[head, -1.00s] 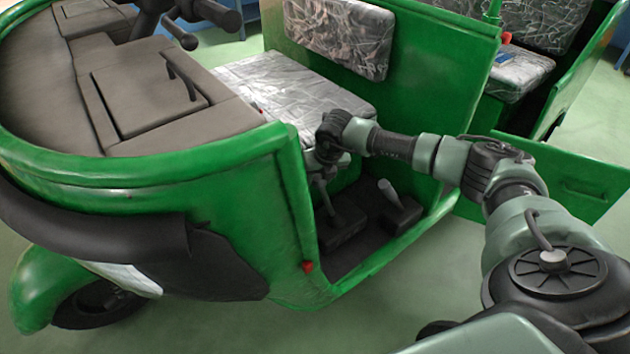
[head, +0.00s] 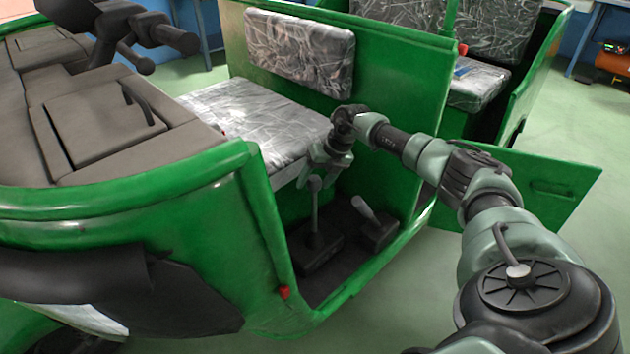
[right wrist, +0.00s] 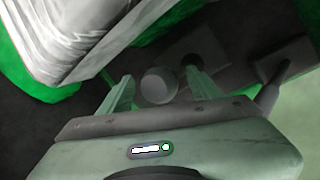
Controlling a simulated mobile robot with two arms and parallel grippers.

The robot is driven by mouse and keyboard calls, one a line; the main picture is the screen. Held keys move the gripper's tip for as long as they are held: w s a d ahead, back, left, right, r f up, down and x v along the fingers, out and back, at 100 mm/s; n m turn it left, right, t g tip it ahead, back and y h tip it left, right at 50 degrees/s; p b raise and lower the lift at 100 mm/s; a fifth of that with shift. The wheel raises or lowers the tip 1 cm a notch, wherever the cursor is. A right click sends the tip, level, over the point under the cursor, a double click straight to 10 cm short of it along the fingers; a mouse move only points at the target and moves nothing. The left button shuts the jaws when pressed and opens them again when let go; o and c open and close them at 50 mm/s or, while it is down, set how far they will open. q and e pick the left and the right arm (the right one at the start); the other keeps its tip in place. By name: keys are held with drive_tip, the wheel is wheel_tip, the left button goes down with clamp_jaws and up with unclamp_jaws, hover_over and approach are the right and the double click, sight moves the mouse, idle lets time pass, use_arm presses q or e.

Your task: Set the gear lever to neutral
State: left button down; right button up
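A dark lever (head: 314,216) with a rounded knob stands upright from a dark base on the rickshaw floor, in front of the seat. I take it for the gear lever. My right gripper (head: 313,176) reaches down over its top in the head view. In the right wrist view the round knob (right wrist: 158,86) shows between the two open fingers of the gripper (right wrist: 158,73), with gaps on both sides. From these views I cannot tell how far down the fingers reach around the knob. My left gripper is not in view.
A second lever (head: 363,208) with a lighter grip leans beside it on the right. The silver-patterned seat (head: 250,118) is just behind the gripper. The green front body (head: 205,215) stands to the left. An open green door panel (head: 545,185) is at right.

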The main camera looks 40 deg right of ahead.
drive_tip(key=shift+r, duration=0.1)
drive_tip(key=shift+d+r, duration=0.1)
drive_tip(key=shift+r, duration=0.1)
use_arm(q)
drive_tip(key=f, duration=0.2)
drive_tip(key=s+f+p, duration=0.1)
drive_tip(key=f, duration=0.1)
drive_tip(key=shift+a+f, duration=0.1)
use_arm(e)
drive_tip(key=v, duration=0.7)
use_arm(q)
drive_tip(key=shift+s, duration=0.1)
use_arm(e)
drive_tip(key=shift+s, duration=0.1)
